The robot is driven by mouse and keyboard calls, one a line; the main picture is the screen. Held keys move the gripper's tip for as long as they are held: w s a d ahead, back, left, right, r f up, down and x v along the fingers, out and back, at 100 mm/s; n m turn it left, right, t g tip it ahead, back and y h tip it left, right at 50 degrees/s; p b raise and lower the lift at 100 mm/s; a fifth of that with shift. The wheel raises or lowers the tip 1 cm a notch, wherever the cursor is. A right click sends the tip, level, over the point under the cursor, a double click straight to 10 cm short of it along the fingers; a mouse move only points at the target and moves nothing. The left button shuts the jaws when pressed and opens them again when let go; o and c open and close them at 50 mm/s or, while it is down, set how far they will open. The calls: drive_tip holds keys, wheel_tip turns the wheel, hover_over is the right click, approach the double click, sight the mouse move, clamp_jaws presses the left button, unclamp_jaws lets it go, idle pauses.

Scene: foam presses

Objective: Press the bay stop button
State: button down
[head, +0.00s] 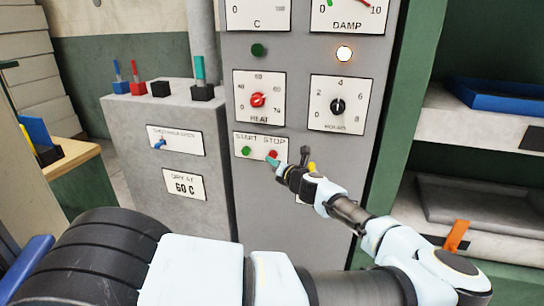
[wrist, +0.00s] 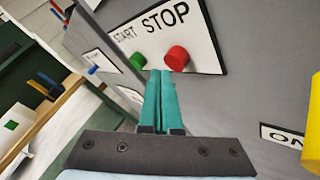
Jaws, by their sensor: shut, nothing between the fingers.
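The red stop button (head: 273,155) sits under the word STOP on a white plate (head: 257,140) on the grey control panel (head: 300,85). The green start button (head: 246,151) is to its left. In the wrist view the red button (wrist: 176,58) and the green button (wrist: 138,61) both show just beyond my fingertips. My gripper (head: 272,162) has teal fingers, shut and empty. Its tips (wrist: 160,75) are close to the red button, slightly below and left of it in the wrist view. I cannot tell whether they touch it.
A yellow part (head: 311,167), also in the wrist view (wrist: 312,125), sits right of my gripper, near a dark lever (head: 300,155). Above are the red HEAT knob (head: 258,100) and black HOURS knob (head: 337,106). A grey cabinet (head: 215,165) stands left; shelves with trays (head: 500,97) stand right.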

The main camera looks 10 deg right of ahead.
drive_tip(key=shift+s, duration=0.1)
drive_tip(key=shift+s+a+p, duration=0.2)
drive_tip(key=shift+s+a, duration=0.2)
drive_tip(key=shift+s, duration=0.3)
drive_tip(key=shift+s+a+p, duration=0.2)
drive_tip(key=shift+s+a, duration=0.25)
drive_tip(key=shift+s, duration=0.3)
drive_tip(key=shift+s+a+p, duration=0.2)
drive_tip(key=shift+s+a, duration=0.2)
drive_tip(key=shift+s, duration=0.3)
